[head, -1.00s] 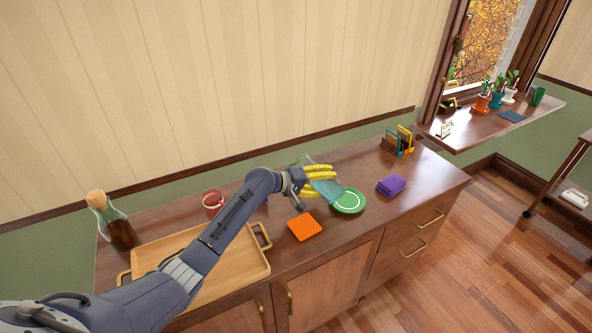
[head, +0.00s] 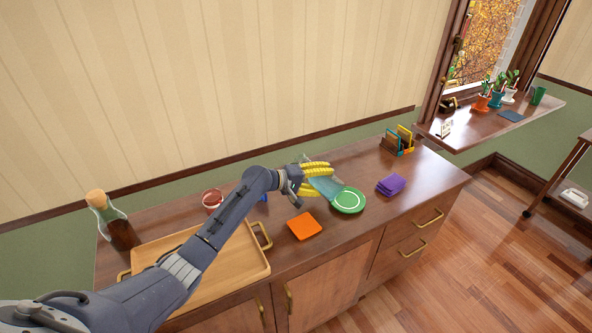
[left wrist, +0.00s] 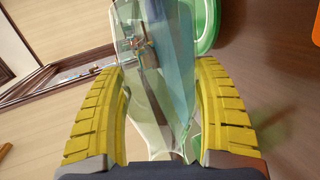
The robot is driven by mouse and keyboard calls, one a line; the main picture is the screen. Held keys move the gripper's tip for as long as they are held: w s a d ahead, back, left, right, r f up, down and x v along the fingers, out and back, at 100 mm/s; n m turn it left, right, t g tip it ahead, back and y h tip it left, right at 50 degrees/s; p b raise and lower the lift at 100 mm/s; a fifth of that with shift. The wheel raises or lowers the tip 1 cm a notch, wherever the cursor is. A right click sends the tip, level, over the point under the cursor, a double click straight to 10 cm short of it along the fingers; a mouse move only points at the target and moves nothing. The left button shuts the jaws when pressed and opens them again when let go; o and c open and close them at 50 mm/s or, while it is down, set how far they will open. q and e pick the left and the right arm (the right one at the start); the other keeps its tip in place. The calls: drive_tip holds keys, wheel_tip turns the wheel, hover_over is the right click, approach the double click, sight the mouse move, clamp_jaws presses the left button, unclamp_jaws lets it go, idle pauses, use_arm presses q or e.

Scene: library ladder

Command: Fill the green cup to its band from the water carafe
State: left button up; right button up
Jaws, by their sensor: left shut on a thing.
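My left gripper (head: 318,178) has its yellow fingers around the clear glass carafe (head: 326,187), which holds blue-tinted water, above the counter's right half. In the left wrist view the carafe (left wrist: 160,60) sits between both fingers (left wrist: 160,110). I cannot tell whether its base touches the counter. My right gripper is out of view.
On the counter are an orange square (head: 304,226), purple cloth (head: 391,185), file holder (head: 398,140), wooden tray (head: 240,275), red mug (head: 212,200) and corked bottle (head: 114,225). Potted plants (head: 497,97) stand on the window shelf (head: 470,137).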

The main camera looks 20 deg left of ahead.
use_arm(q)
drive_tip(key=shift+w+a+r, duration=0.1)
drive_tip(key=shift+a+r, duration=0.05)
drive_tip(key=shift+r, duration=0.05)
drive_tip(key=shift+w+a+r+n+h+p, duration=0.15)
drive_tip(key=shift+r+n+h+p, duration=0.35)
drive_tip(key=shift+r+n+h, duration=0.5)
idle(3.5)
drive_tip(key=shift+s+d+f+m+y, duration=0.15)
drive_tip(key=shift+d+f+m+y, duration=0.05)
drive_tip(key=shift+f+m+y, duration=0.35)
drive_tip(key=shift+s+d+f+m+y, duration=0.1)
drive_tip(key=shift+d+f+m+y, duration=0.05)
drive_tip(key=shift+f+m+y, duration=0.35)
drive_tip(key=shift+d+f+m, duration=0.1)
drive_tip(key=shift+d+m, duration=0.05)
drive_tip(key=shift+m, duration=0.1)
drive_tip(key=shift+s, duration=0.1)
